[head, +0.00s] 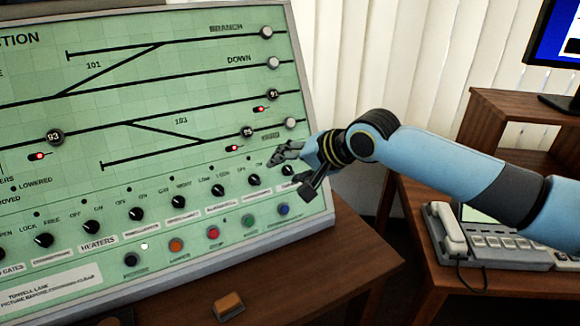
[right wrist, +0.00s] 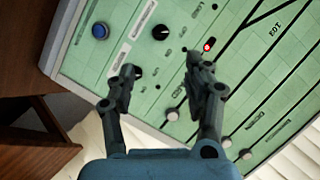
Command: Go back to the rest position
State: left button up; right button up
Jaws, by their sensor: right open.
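My right gripper (head: 291,171) is open and empty, in front of the lower right part of a green control panel (head: 200,110) with a track diagram. In the right wrist view my gripper (right wrist: 162,68) shows its two dark fingers spread, with the panel beyond them. A black rotary knob (right wrist: 161,32) lies just past the fingertips, and a blue button (right wrist: 100,30) is off to the left. Whether any fingertip touches the panel cannot be told. In the head view the blue button (head: 283,209) sits below the gripper. My left gripper is in neither view.
The panel stands on a brown wooden desk (head: 345,262), with an orange-brown block (head: 228,306) at the front. A telephone (head: 447,230) is on a side desk below my right arm. A monitor (head: 558,45) stands at upper right. Blinds (head: 400,60) hang behind.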

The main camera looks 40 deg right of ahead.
jog(key=s+a+f+n+g, duration=0.3)
jog(key=s+a+n, duration=0.4)
jog(key=s, duration=0.4)
jog(key=s+a+r+n+g+h, duration=0.1)
jog(key=s+a+n+g, duration=0.15)
jog(key=s, duration=0.55)
jog(key=s+a+r+n+g+h, duration=0.1)
jog(key=s+n, duration=0.2)
jog(key=s, duration=0.4)
notch_tip(320, 180, down, 35)
jog(key=s+d+g+b, duration=0.2)
jog(key=d+b, duration=0.1)
jog(key=b, duration=0.5)
jog(key=s+f+b, duration=0.6)
jog(key=s+f, duration=1.2)
jog(key=f, duration=0.3)
jog(key=shift+s+d+f+g, duration=0.15)
jog(key=shift+d+f+g, duration=0.15)
jog(key=shift+g, duration=0.15)
